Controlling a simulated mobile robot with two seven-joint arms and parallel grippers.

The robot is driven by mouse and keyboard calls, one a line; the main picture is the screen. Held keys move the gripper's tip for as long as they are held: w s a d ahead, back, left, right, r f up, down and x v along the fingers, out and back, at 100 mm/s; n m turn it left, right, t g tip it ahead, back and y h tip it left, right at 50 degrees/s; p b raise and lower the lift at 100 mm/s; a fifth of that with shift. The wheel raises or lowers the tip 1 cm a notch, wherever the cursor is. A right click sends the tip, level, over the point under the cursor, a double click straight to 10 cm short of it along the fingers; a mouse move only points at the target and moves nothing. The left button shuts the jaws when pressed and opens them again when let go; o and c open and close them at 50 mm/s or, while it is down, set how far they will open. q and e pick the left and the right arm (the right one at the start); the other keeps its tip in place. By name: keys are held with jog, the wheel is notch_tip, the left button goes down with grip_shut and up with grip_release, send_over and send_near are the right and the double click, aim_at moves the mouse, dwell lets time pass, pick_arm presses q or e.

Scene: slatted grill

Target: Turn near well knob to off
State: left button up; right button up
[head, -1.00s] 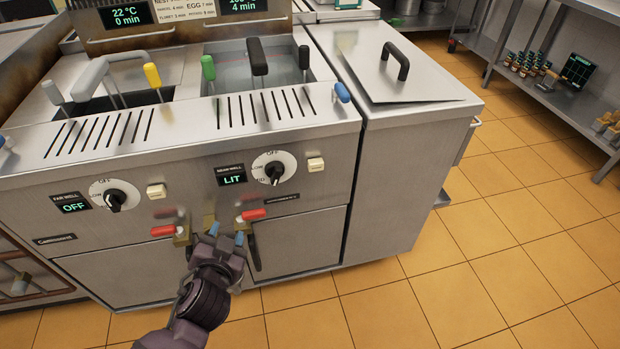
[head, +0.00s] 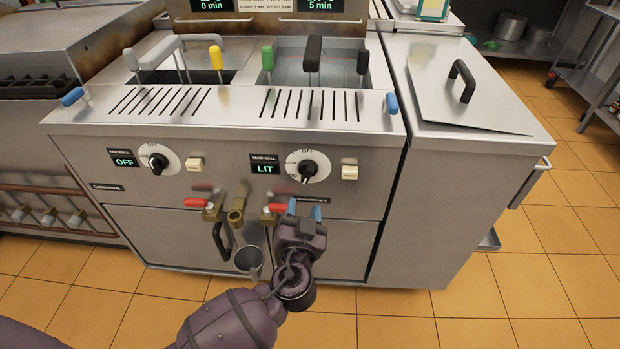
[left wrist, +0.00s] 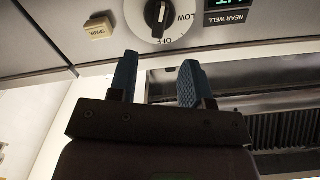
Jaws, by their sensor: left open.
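The near well knob (head: 307,170) is a black pointer on a white dial on the right half of the fryer's front panel. Its pointer is turned away from the OFF mark at the top of the dial, and the near well display (head: 265,168) reads LIT. In the left wrist view the knob (left wrist: 157,14) sits at the top edge, partly cut off. My left gripper (head: 304,211) is open and empty, with blue fingertips, below the knob and apart from it. In the left wrist view its fingers (left wrist: 157,82) point up toward the panel. My right gripper is not in view.
The far well knob (head: 158,163) is at left, its display reading OFF. A red-handled valve (head: 274,208) is close beside my left gripper. A spark button (head: 349,172) is right of the near knob. A metal cup (head: 248,259) is below the drain spout.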

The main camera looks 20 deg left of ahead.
aim_at(307, 177)
pick_arm(q)
jog(key=x, duration=1)
jog(key=shift+s, duration=0.1)
grip_shut()
